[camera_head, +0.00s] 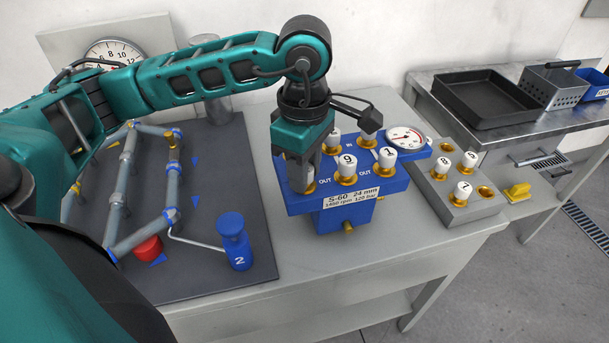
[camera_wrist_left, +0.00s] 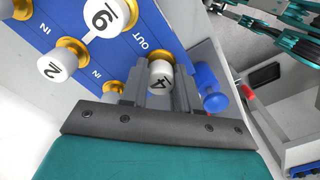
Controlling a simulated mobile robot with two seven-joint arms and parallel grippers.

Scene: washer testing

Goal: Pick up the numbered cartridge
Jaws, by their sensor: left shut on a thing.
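My left gripper (camera_head: 300,183) reaches down at the front left corner of the blue block (camera_head: 400,183). In the left wrist view its fingers (camera_wrist_left: 159,88) are shut on a white cartridge marked 4 (camera_wrist_left: 160,75). A brass collar shows at this cartridge's far end, by the block's OUT label; I cannot tell whether it is still seated. Beside it on the block are cartridges 9 (camera_head: 347,164) and 1 (camera_head: 387,157), each in a brass collar. Cartridge 2 (camera_wrist_left: 58,65) also shows in the left wrist view.
A grey block (camera_head: 440,195) with several numbered cartridges and an empty brass socket stands to the right. A gauge (camera_head: 405,138) sits at the blue block's back right.

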